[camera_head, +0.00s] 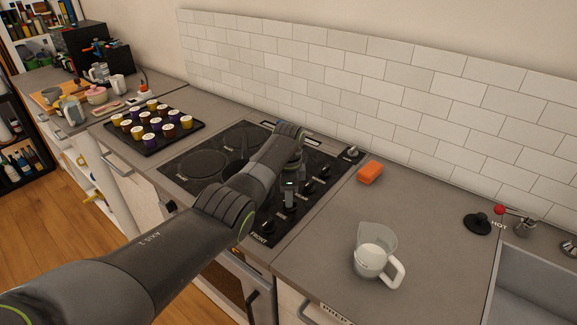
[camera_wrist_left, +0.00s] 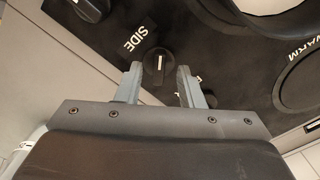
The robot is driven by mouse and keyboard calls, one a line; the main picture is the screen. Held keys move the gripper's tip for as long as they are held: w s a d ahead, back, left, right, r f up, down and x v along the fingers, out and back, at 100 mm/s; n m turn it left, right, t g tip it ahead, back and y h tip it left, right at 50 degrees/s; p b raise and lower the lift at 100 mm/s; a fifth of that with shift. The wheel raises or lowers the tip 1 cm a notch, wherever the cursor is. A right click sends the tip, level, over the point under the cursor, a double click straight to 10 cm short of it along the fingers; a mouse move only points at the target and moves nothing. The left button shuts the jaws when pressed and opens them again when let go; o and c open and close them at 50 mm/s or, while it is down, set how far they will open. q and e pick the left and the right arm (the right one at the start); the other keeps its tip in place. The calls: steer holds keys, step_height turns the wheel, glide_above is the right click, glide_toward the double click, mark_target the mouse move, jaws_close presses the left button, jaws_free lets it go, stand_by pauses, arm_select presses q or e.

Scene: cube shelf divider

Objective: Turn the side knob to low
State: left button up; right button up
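The side knob (camera_wrist_left: 157,62) is a round black knob next to the white word SIDE in the left wrist view. A short white line on it runs roughly up and down the picture. My left gripper (camera_wrist_left: 159,72) is open, with one fingertip on each side of the knob; I cannot tell whether they touch it. In the head view the left gripper (camera_head: 289,200) hangs over the knob row of the black cooktop (camera_head: 205,165) and partly hides it. My right gripper is not in view.
Another knob (camera_wrist_left: 92,8) is close by, and one sits beside the word FRONT (camera_head: 259,239). An orange sponge (camera_head: 370,172) and a clear measuring jug (camera_head: 375,255) stand right of the cooktop.

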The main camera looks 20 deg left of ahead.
arm_select(q)
step_height(320, 180, up, 16)
steer(key=b, duration=0.1)
steer(key=shift+b, duration=0.3)
steer(key=shift+s+f, duration=0.1)
